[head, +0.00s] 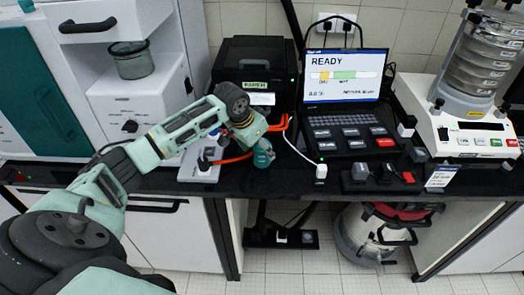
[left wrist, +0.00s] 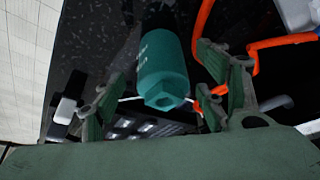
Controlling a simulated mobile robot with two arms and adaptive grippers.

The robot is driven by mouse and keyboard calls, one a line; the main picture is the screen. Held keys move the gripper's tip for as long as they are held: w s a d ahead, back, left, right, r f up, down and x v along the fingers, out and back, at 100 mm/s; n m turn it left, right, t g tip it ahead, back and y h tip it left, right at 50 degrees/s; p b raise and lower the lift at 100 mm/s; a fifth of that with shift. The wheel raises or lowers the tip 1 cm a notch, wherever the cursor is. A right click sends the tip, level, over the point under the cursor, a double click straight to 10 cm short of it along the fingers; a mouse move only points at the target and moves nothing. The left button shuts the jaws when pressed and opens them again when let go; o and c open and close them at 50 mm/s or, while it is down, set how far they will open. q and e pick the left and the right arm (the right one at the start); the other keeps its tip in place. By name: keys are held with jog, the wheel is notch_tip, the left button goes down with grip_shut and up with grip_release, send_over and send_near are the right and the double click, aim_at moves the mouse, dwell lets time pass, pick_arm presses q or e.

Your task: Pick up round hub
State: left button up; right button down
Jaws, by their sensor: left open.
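A teal, rounded cylinder with small pale lettering, which I take to be the round hub (left wrist: 162,68), shows in the left wrist view. In the head view it is a small teal shape (head: 263,156) on the black bench top, partly covered by my gripper. My left gripper (head: 253,133) is open, just above it. In the left wrist view my left gripper's fingers (left wrist: 158,88) stand apart on either side of the cylinder. I cannot tell whether they touch it. My right gripper is not in view.
Orange cable (left wrist: 204,18) runs close to the right finger. A white power strip (head: 200,172) lies left of the gripper. A laptop (head: 345,90), a black printer (head: 254,66) and a sieve shaker (head: 470,130) stand along the bench. A black socket strip (head: 380,185) lies at the front edge.

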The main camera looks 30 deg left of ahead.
pick_arm(q)
jog(key=x, duration=0.2)
jog(key=shift+w+f, duration=0.3)
jog(key=shift+f, duration=0.15)
jog(key=c, duration=1.4)
jog(key=shift+c, duration=0.4)
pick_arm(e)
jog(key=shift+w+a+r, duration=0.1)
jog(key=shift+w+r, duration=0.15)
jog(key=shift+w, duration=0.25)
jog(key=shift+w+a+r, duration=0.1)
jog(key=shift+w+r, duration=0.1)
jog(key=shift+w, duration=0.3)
pick_arm(q)
jog(key=shift+r, duration=0.2)
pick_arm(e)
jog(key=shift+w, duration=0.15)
